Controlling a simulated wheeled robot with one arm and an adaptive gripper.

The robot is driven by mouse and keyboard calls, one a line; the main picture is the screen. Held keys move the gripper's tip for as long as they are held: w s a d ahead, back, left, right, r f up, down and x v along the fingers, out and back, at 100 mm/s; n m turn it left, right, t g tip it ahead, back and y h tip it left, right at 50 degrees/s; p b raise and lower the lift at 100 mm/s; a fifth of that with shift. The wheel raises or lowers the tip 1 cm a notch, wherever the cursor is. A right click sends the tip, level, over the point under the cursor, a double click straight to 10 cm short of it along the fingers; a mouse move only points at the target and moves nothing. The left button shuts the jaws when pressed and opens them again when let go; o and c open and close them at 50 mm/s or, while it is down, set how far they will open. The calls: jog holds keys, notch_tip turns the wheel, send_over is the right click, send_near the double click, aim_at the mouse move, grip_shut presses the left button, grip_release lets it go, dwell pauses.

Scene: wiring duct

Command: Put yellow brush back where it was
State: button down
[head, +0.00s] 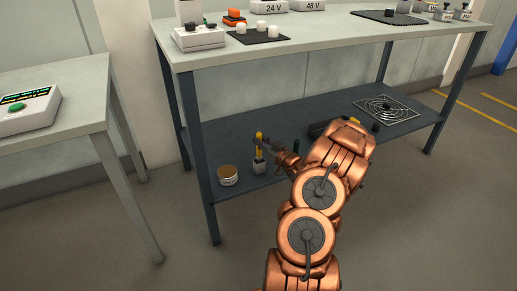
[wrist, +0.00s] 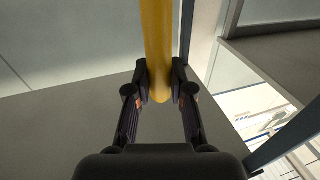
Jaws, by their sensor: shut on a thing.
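The yellow brush (head: 259,138) is upright over the left part of the bench's lower shelf in the head view. Its yellow handle also shows in the wrist view (wrist: 157,35), running from the top edge down to a rounded end between the fingers. My gripper (wrist: 162,84) is shut on the handle close to that end. In the head view my gripper (head: 264,146) reaches in from the right. A small pale grey piece (head: 259,166) is directly below the yellow handle; I cannot tell whether it is the brush head or a separate holder, or whether it touches the shelf.
A round tin with a tan top (head: 228,175) stands just left of the brush on the lower shelf (head: 240,130). A dark spiral on a square plate (head: 388,108) lies farther right. The bench top (head: 310,40) overhangs the shelf, and a front leg (head: 205,150) stands at left.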

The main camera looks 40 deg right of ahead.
notch_tip(320, 180, down, 2)
jog(key=shift+f, duration=0.1)
jog(key=c, duration=1)
grip_release()
jog(key=shift+a, duration=0.1)
jog(key=shift+c, duration=0.2)
jog(key=s+p, duration=0.3)
jog(key=s, duration=0.9)
jog(key=shift+a+f, duration=0.15)
jog(key=shift+a, duration=0.3)
